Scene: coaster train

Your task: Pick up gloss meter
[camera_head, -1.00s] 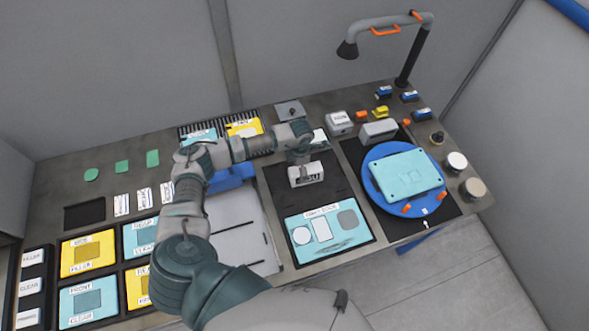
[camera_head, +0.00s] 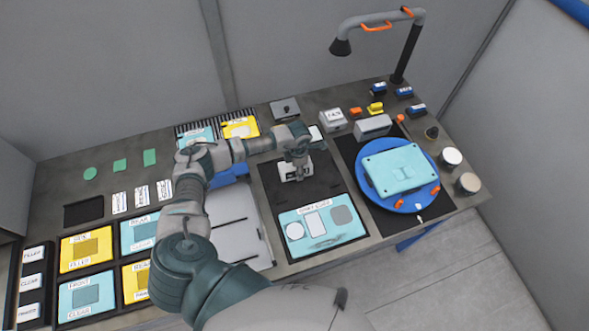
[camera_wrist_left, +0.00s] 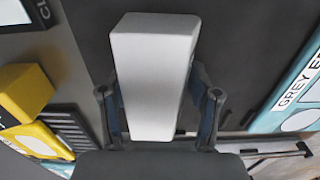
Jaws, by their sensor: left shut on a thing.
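The gloss meter (camera_head: 287,172) is a small pale box with a dark label on its front. It stands at the dark mat on the middle of the bench, behind the teal grey-card panel. My left gripper (camera_head: 298,174) reaches down over it and is shut on it, covering part of its front. In the left wrist view the gloss meter (camera_wrist_left: 154,60) is a plain light-grey block between the two fingers of my left gripper (camera_wrist_left: 160,105). I cannot tell whether its underside touches the mat. My right gripper is not in view.
The teal grey-card panel (camera_head: 320,245) lies just in front. A blue turntable (camera_head: 370,191) with a teal part stands to the right. A grey block (camera_head: 373,125) and a white labelled box (camera_head: 333,119) are behind. A lamp arm (camera_head: 413,45) rises at the back right.

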